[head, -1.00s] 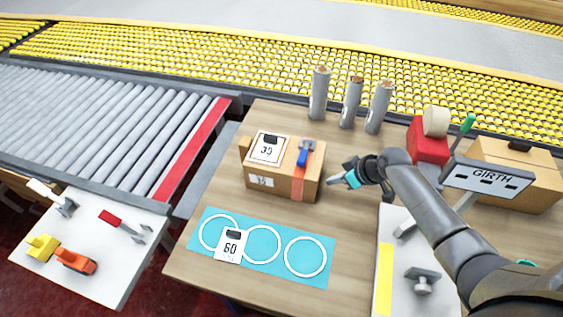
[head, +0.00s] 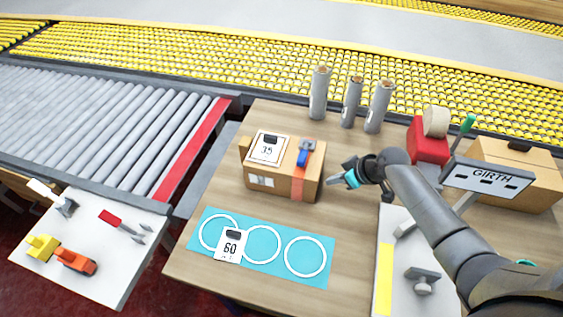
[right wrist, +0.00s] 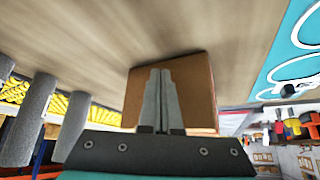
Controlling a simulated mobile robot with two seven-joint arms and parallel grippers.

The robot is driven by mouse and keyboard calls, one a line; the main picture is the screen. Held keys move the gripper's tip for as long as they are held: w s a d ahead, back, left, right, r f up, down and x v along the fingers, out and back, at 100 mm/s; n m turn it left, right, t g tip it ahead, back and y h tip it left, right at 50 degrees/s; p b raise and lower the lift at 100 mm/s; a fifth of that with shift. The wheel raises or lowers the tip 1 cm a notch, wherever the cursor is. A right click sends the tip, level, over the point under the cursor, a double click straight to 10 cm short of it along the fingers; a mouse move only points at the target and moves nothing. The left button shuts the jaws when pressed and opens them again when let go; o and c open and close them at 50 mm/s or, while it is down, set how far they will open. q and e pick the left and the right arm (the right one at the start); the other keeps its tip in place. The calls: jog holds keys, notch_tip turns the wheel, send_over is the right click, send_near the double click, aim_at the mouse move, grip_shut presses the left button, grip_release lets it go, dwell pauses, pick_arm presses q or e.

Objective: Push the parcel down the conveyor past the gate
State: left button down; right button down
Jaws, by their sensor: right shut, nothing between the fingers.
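The parcel (head: 270,183) is a brown cardboard box on the wooden table, with a white label marked 35 and a blue-and-red tool on top and a red strip down its front. My right gripper (head: 334,182) is shut and empty, just right of the parcel's right side, with a small gap in the head view. In the right wrist view the closed fingers (right wrist: 162,85) point at the parcel's brown face (right wrist: 200,85). The roller conveyor (head: 100,120) lies to the left, with a red strip (head: 190,150) across its near end. My left gripper is not in view.
Three grey rolls (head: 351,102) stand behind the parcel. A blue mat (head: 285,275) with white circles and a card marked 60 lies in front. A GIRTH sign (head: 487,177), red dispenser (head: 428,143) and another box (head: 520,165) are at right. A white side table (head: 95,270) holds tools.

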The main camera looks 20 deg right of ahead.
aim_at(279, 162)
jog(key=shift+w+a+b, duration=0.1)
jog(key=shift+w+a, duration=0.7)
jog(key=shift+a, duration=0.25)
jog(key=shift+w+a+b, duration=0.1)
jog(key=shift+w+a, duration=0.7)
jog(key=shift+a, duration=0.3)
jog(key=shift+w+a+b, duration=0.1)
jog(key=shift+w+a, duration=0.7)
jog(key=shift+a, duration=0.25)
jog(key=shift+w+a+b, duration=0.35)
jog(key=shift+w+a, duration=0.5)
jog(key=shift+a, duration=0.25)
jog(key=shift+w+a+b, duration=0.35)
jog(key=shift+w+a, duration=0.45)
jog(key=shift+a, duration=0.25)
jog(key=shift+w+a+b, duration=0.45)
jog(key=shift+w+a, duration=0.35)
jog(key=shift+a, duration=0.25)
